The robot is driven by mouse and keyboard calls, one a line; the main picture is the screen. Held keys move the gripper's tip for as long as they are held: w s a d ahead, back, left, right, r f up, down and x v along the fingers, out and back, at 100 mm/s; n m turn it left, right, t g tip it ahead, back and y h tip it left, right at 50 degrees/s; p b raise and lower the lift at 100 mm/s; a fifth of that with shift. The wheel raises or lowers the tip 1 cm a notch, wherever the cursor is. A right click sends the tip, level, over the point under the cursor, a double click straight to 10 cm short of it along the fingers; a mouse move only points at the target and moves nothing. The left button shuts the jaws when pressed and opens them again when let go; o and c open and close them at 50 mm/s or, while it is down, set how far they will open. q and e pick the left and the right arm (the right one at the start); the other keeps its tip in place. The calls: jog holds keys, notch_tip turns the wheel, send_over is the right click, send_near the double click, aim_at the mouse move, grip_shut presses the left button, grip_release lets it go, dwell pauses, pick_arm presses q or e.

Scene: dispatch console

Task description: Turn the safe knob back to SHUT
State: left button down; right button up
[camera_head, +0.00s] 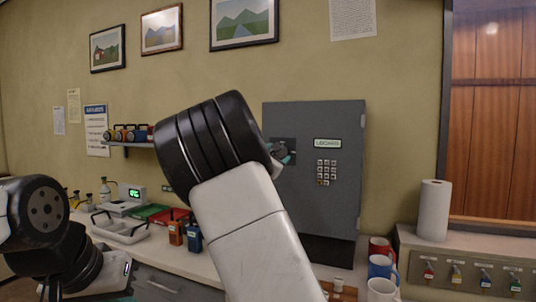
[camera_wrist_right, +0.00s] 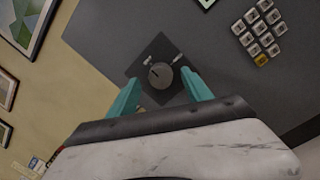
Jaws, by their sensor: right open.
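The grey safe (camera_head: 340,205) stands on the counter against the wall, with a sign that seems to read "LOCKED" (camera_head: 327,143) on its front. The round grey safe knob (camera_wrist_right: 161,75) sits on a dark square plate in the right wrist view. Two small pale marks lie above it, too small to read. A thin line on the knob points up and left. My right gripper (camera_wrist_right: 161,82) is open, its teal fingers on either side of the knob; contact cannot be told. In the head view my right gripper (camera_head: 284,156) hides most of the knob. My left arm shows at the left, without its fingers.
The keypad (camera_head: 327,172) is right of the knob on the safe. Mugs (camera_head: 381,266) and a paper towel roll (camera_head: 433,210) stand at the right.

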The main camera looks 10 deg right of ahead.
jog(key=v, duration=0.5)
jog(key=shift+s+a, duration=0.1)
jog(key=shift+s, duration=0.15)
